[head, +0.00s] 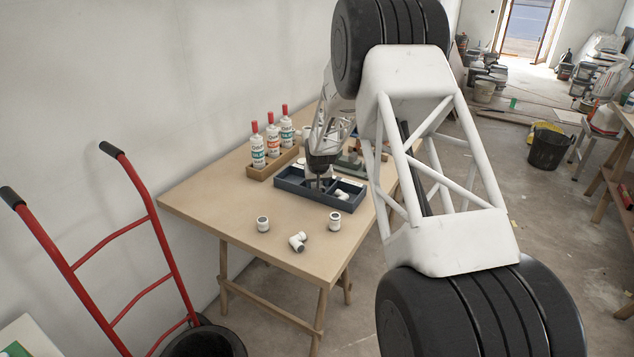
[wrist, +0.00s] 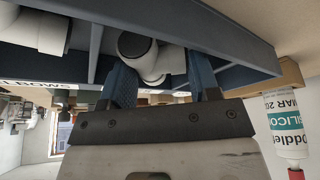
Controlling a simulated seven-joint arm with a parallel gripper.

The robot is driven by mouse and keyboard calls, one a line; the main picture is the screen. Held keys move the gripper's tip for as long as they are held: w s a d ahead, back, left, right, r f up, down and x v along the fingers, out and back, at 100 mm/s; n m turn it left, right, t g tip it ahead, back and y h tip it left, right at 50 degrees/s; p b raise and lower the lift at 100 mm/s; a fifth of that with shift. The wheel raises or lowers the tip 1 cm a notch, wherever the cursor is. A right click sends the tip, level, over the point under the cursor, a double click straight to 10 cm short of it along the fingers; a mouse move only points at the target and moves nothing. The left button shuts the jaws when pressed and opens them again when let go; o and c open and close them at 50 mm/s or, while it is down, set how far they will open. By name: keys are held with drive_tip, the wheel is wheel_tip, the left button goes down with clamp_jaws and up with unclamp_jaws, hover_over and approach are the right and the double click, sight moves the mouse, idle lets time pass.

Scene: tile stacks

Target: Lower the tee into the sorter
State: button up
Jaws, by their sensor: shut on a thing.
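The sorter (head: 297,192) is a dark blue-grey divided tray on the wooden table; its wall also shows in the wrist view (wrist: 243,40). My gripper (head: 318,183) points down at its middle. In the wrist view my gripper (wrist: 163,75) has its two blue fingers shut on the white tee (wrist: 152,62), which has a dark round opening. The tee is among the sorter's walls; whether it touches the floor I cannot tell. In the head view the tee is hidden or too small to make out. A white fitting (head: 342,195) lies in the right-hand compartment.
Two upright white fittings (head: 263,224) (head: 335,221) and a white branched fitting (head: 297,241) lie on the table in front of the sorter. Three red-capped bottles (head: 273,142) stand in a wooden holder (head: 262,171) behind it. A red hand truck (head: 150,210) stands left of the table.

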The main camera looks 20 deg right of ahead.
drive_tip(key=shift+f, duration=0.1)
drive_tip(key=o, duration=1)
drive_tip(key=shift+v, duration=3.95)
